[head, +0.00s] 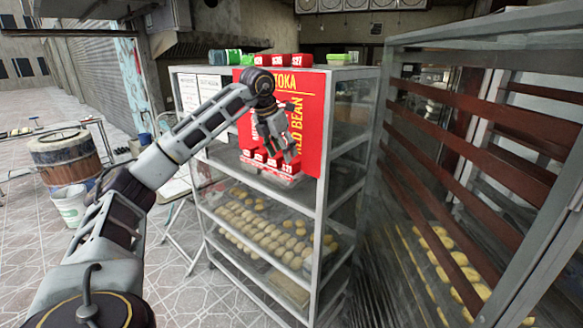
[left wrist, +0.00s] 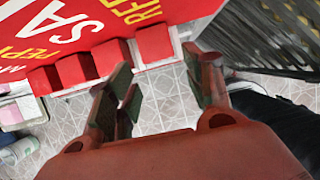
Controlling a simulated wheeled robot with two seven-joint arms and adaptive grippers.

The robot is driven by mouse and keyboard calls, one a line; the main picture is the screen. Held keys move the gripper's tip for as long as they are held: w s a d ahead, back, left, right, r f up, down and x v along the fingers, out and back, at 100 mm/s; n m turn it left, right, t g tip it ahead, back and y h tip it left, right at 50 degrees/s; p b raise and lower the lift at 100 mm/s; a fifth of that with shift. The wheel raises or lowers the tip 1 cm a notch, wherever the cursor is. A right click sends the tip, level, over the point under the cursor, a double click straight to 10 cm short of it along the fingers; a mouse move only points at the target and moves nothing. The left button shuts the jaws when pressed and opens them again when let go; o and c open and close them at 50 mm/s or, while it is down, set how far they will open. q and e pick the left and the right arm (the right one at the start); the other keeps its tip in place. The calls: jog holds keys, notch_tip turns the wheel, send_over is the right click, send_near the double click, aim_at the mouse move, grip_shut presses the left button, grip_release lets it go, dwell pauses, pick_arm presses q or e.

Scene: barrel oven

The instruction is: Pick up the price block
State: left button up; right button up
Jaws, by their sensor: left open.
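Red price blocks with white lettering stand in a row on the upper shelf, in front of a red poster. The rightmost price block (head: 288,171) is partly hidden under my left gripper (head: 291,153) in the head view. In the left wrist view this red block (left wrist: 155,43) lies just beyond the gap between my left fingers (left wrist: 163,78). The fingers are apart and nothing is between them. More red price blocks (left wrist: 75,69) line up to its left. Other red blocks (head: 281,60) stand on top of the shelf. My right gripper is not in view.
The glass-sided metal shelf (head: 327,190) holds round buns on its lower level. A slatted rack (head: 470,150) stands close on the right. A barrel (head: 65,157) and a white bucket (head: 69,206) stand at the left. Tiled floor lies open at the left.

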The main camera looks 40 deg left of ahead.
aim_at(291, 166)
pick_arm(q)
jog(key=shift+f, duration=0.15)
jog(key=w+f, duration=0.1)
jog(key=w+f+p, duration=0.1)
jog(key=f, duration=0.1)
jog(key=shift+w+a+f, duration=0.1)
jog(key=shift+w+f, duration=0.15)
jog(key=shift+w, duration=0.05)
jog(key=shift+w+f, duration=0.15)
jog(key=shift+f, duration=0.35)
jog(key=c, duration=0.8)
jog(key=shift+r, duration=0.2)
